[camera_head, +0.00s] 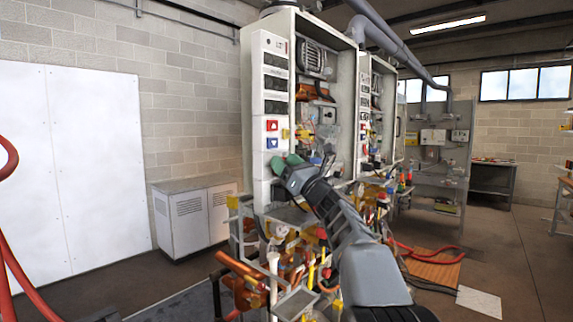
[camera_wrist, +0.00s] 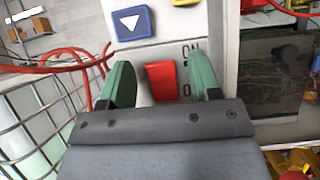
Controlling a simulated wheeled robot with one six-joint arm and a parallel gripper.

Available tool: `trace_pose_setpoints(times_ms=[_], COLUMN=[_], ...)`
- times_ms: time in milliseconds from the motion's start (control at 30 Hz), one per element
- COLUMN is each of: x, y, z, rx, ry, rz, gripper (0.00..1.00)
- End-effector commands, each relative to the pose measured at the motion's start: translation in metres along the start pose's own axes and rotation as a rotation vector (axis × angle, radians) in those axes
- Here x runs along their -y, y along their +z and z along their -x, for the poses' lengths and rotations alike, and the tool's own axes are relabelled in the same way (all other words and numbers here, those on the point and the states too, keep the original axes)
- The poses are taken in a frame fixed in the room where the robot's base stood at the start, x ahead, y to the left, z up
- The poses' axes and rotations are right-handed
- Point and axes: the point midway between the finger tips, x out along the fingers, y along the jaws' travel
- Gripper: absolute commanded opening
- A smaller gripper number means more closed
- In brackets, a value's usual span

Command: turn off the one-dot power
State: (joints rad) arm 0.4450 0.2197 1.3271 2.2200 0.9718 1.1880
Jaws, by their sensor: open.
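A red power switch (camera_wrist: 161,81) sits on the white control panel (camera_head: 262,95) of the nearer heater. Printing beside it reads "ON", with a second label below partly hidden by a finger. My gripper (camera_wrist: 152,82) is open, its green fingers on either side of the red switch in the wrist view. I cannot tell whether they touch it. In the head view my gripper (camera_head: 284,163) is at the lower part of that panel and hides the switch. A dark dot-like mark (camera_head: 267,42) shows near the panel's top, too small to read surely.
A blue button with a white triangle (camera_wrist: 132,22) is just above the switch; a red button (camera_head: 272,125) is higher on the panel. A second heater (camera_head: 365,110) stands behind to the right. Pipes and valves crowd below. A red hose (camera_wrist: 75,50) runs left of my fingers.

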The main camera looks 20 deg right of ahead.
Motion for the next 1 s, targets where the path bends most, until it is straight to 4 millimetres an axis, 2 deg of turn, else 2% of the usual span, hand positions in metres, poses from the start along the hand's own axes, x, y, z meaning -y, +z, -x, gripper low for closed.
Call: trace_pose_setpoints(times_ms=[167,267,700,1000], x=[0.0,0.001,0.0,0.0], y=[-0.001,-0.002,-0.001,-0.001], z=[0.008,0.023,0.108,0.136], rx=[0.0,0.0,0.0,0.0], ry=[0.0,-0.003,-0.002,-0.001], rz=[0.001,0.001,0.003,0.0], gripper=[0.57,0.57,0.57,0.57])
